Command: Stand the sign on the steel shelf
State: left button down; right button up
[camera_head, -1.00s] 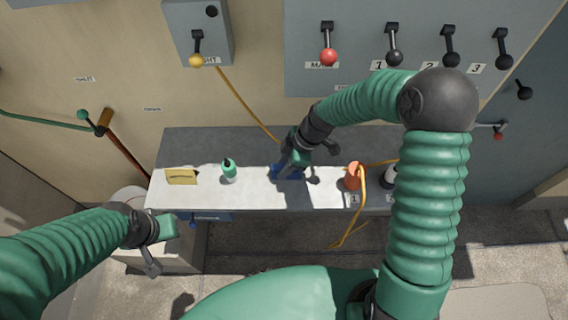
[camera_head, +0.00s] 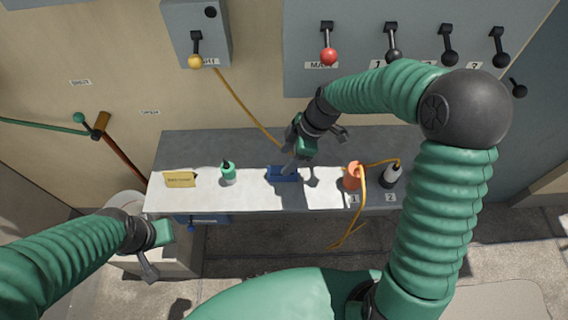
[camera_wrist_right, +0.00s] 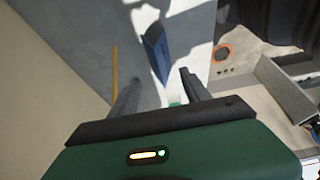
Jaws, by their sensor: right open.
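The blue piece (camera_head: 283,174), which looks like the sign, rests near the middle of the grey steel shelf (camera_head: 230,143). It appears to stand upright, as a folded wedge in the right wrist view (camera_wrist_right: 157,52). My right gripper (camera_head: 316,152) is open and empty, just above and behind the blue piece and apart from it. Its two fingers also show in the right wrist view (camera_wrist_right: 161,78), with the blue piece beyond their tips. My left gripper (camera_head: 157,252) hangs in front of the shelf's left end. Whether its jaws are open is unclear.
Levers line the wall panel (camera_head: 300,80) behind.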

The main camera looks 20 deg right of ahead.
jog(key=shift+s+a+r+m+h, duration=0.15)
jog(key=shift+s+r+m+h, duration=0.15)
jog(key=shift+s+r+m, duration=0.3)
jog(key=s+d+m+t+h, duration=0.1)
jog(key=s+d+m+h, duration=0.2)
jog(key=s+m, duration=0.9)
jog(key=shift+s+d+f+m+h, duration=0.15)
jog(key=shift+d+f+m+h, duration=0.2)
jog(key=shift+m, duration=0.45)
jog(key=shift+s+r, duration=0.1)
